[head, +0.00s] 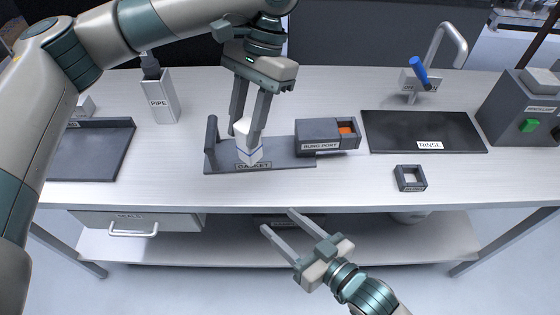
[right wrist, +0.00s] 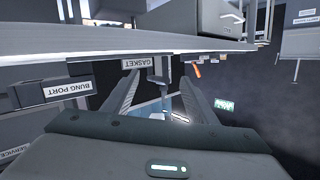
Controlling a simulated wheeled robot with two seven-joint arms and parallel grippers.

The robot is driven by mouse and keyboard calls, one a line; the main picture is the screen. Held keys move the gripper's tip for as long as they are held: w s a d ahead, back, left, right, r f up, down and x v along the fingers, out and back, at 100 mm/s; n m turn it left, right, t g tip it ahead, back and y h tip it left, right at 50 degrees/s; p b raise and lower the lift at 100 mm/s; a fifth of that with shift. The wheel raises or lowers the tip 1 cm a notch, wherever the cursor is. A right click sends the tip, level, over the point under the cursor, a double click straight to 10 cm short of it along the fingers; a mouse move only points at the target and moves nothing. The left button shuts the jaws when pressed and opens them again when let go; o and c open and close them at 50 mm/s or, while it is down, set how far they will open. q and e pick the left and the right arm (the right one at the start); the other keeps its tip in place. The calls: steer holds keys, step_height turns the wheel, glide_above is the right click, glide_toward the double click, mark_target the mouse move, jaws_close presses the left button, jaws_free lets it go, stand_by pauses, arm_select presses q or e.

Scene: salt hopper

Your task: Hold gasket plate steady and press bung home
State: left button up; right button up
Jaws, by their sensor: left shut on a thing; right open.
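The gasket fixture, a dark base labelled GASKET (head: 290,162) with a post at its left end, lies on the bench in the head view. My left gripper (head: 246,133) is shut on a white block with a blue line (head: 250,151), which stands upright on that base at the label. The dark bung port block (head: 318,136) is at the fixture's right end. An orange piece, apparently the bung (head: 346,130), shows in its open right part; how deep it sits I cannot tell. My right gripper (head: 277,220) is open and empty in front of the bench edge.
A small dark square holder (head: 410,178) stands right of the fixture. The black rinse tray (head: 425,130) and a tap are behind it. A dark tray (head: 90,150) and the pipe holder (head: 158,97) are at left. The bench edge (head: 300,208) lies between my right gripper and the fixture.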

steer(key=w+r+n+y, duration=0.1)
steer(key=w+r+n, duration=0.1)
steer(key=r, duration=0.6)
steer(key=w+a+r+n+y, duration=0.1)
steer(key=w+r+n+y, duration=0.1)
steer(key=r, duration=0.5)
steer(key=shift+w+r, duration=0.35)
steer(key=shift+w, duration=0.5)
steer(key=shift+a, duration=0.1)
steer(key=x, duration=1.2)
steer(key=shift+r, duration=0.15)
steer(key=shift+c, duration=0.3)
steer(key=c, duration=1)
arm_select(q)
steer(key=o, duration=1.2)
arm_select(e)
steer(key=shift+c, duration=0.6)
arm_select(q)
steer(key=shift+w, duration=0.1)
